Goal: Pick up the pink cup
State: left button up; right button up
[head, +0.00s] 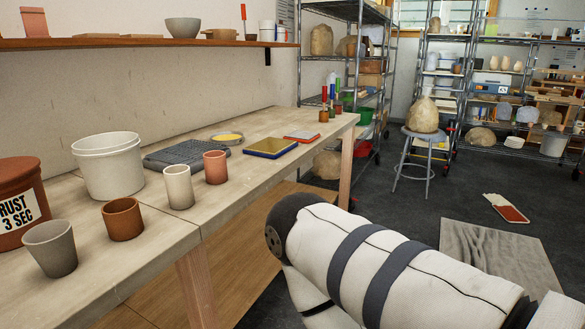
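The pink cup (215,168) stands upright on the long wooden table, near its front edge. It is the farthest of a loose row of cups. A cream cup (178,187) stands just to its left, with a small gap between them. My arm, in a white sleeve with dark bands, comes in from the lower right and lies in front of the table, apart from the cup. Neither gripper shows in the head view. Nothing hides the pink cup.
A brown cup (122,219) and a grey cup (51,248) stand nearer on the table (258,132). A white bucket (108,166), a dark grey tray (185,154) and a blue-edged board (270,147) lie behind or beyond. A stool (412,163) stands on the floor.

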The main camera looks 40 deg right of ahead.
aim_at(214, 162)
jog(key=z, duration=0.7)
jog(key=u, duration=1.65)
jog(key=z, duration=1.65)
